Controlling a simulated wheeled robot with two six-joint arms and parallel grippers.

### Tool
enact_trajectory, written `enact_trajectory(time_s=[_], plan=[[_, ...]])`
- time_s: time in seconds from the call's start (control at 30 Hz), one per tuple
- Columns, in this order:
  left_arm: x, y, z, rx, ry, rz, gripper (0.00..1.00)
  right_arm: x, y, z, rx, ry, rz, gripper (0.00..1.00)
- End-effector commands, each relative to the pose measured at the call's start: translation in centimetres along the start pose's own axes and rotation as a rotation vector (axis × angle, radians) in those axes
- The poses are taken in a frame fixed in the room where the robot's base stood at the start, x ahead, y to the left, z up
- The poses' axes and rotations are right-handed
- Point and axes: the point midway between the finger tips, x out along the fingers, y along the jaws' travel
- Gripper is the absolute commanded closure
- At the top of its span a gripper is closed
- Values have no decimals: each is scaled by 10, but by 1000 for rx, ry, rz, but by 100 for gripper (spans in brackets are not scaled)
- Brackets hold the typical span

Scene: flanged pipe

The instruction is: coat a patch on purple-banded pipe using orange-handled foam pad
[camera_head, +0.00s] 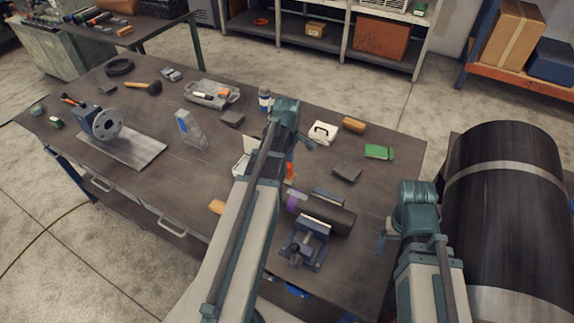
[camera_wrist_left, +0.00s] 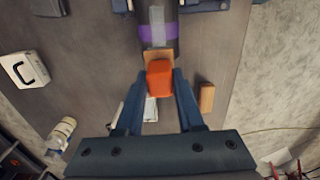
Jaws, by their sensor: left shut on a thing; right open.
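The dark pipe (camera_head: 331,214) with a purple band (camera_head: 296,201) lies in a blue-grey vise (camera_head: 303,247) at the table's near side. In the left wrist view the purple band (camera_wrist_left: 158,33) crosses the pipe, with a pale grey patch (camera_wrist_left: 157,18) over it. My left gripper (camera_wrist_left: 160,84) is shut on the orange handle (camera_wrist_left: 160,77) of the foam pad (camera_wrist_left: 146,64). The tan pad is at the pipe's near end in that view; I cannot tell if they touch. The orange handle (camera_head: 291,172) partly shows beside my left arm. My right gripper (camera_head: 382,243) is open and empty, right of the pipe.
A tan block (camera_wrist_left: 207,97) lies close to the left gripper. A white box (camera_head: 323,133), green box (camera_head: 379,152) and dark block (camera_head: 347,172) lie behind the pipe. A flanged part (camera_head: 107,125) stands on the left.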

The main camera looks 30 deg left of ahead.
Motion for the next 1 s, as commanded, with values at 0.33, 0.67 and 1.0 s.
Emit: enact_trajectory(time_s=[0.33, 0.67, 1.0], plan=[[-28, 0, 0, 0, 0, 0, 100, -28, 3, 2, 0, 0, 0, 16], [-30, 0, 0, 0, 0, 0, 100, -29, 3, 2, 0, 0, 0, 16], [-30, 0, 0, 0, 0, 0, 100, -29, 3, 2, 0, 0, 0, 16]])
